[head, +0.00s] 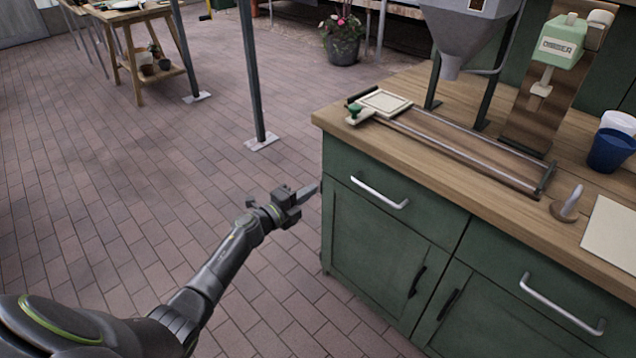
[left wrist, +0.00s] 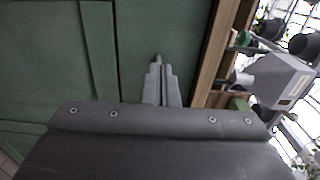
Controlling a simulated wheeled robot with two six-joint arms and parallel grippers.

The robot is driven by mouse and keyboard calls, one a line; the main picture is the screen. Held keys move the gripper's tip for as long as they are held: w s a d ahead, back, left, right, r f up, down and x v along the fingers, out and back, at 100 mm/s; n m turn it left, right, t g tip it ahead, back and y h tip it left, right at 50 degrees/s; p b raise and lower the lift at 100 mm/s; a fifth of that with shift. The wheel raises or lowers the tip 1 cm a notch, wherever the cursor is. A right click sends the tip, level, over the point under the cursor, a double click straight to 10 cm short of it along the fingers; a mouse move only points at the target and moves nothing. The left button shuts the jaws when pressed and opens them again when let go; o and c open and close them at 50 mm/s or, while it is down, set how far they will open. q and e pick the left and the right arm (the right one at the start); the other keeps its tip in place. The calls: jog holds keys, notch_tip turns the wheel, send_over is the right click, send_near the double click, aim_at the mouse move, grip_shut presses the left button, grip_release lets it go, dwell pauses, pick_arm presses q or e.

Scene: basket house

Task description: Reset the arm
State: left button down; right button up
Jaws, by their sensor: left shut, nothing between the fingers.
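My left arm reaches in from the lower left of the head view. Its gripper (head: 312,189) is shut and empty, with the fingers pointing right at the left end of the green cabinet (head: 375,245). The shut fingers also show in the left wrist view (left wrist: 160,80), with the green cabinet surface behind them. I cannot tell whether the fingertips touch the cabinet. My right gripper is in neither view.
The wooden countertop (head: 430,110) has a sliding rail fixture (head: 455,150), a grey hopper (head: 462,30), a green dispenser (head: 563,40), and a blue cup (head: 609,150). Drawer handles (head: 380,192) stick out in front. A metal post (head: 252,75) stands behind. The brick floor (head: 130,190) at left is clear.

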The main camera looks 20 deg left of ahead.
pick_arm(q)
jog(key=s+a+f+n+g+y+p, duration=0.35)
jog(key=s+f+n, duration=0.45)
jog(key=s+f, duration=0.45)
jog(key=s+a+f+n+g+y+p, duration=0.25)
jog(key=s+f+n+y, duration=0.35)
jog(key=s+f, duration=0.7)
jog(key=s+d+f+n+g+p, duration=0.1)
jog(key=s+f+n+g, duration=0.2)
jog(key=s, duration=0.8)
jog(key=s+d+f+n+g+h+p, duration=0.1)
jog(key=s+d+f+n+g, duration=0.1)
jog(key=s, duration=0.8)
jog(key=s+d+f+n+g+p, duration=0.1)
jog(key=s+f+n+g, duration=0.3)
jog(key=s, duration=0.7)
jog(key=shift+s+d+f, duration=0.35)
jog(key=shift+d+f, duration=0.15)
jog(key=shift+f, duration=0.4)
jog(key=shift+h, duration=0.25)
